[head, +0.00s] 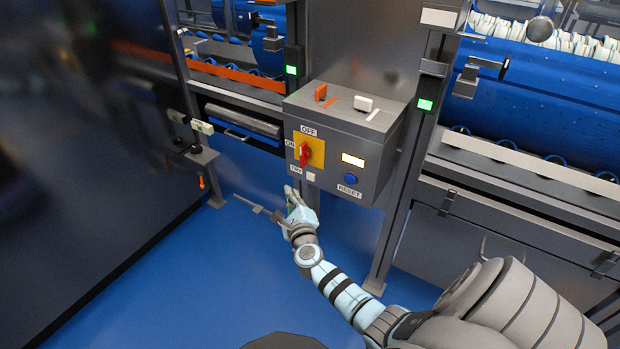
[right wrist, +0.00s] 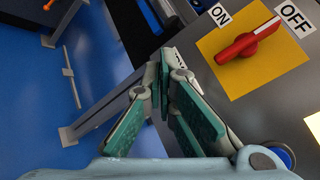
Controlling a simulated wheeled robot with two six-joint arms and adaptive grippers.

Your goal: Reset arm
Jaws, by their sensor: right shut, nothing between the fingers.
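My right gripper (head: 291,191) is shut and empty, just below the lower left front of a grey control box (head: 335,185). In the right wrist view its green-padded fingers (right wrist: 165,72) are together, apart from the red rotary switch (right wrist: 247,43). That switch (head: 304,154) sits on a yellow plate (right wrist: 270,62) marked ON and OFF, one end of its handle towards OFF. A blue button (head: 350,179) is above the RESET label (head: 349,191). In the right wrist view the button (right wrist: 281,156) is partly hidden behind my wrist. My left gripper is not in view.
A white button (head: 310,177) is by the TRY label, and a lit panel (head: 353,160) is above the blue button. Metal posts (head: 390,245) and grey cabinets (head: 500,225) stand right. Blue floor (head: 190,265) is clear at left. Green lamps (head: 425,104) are lit.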

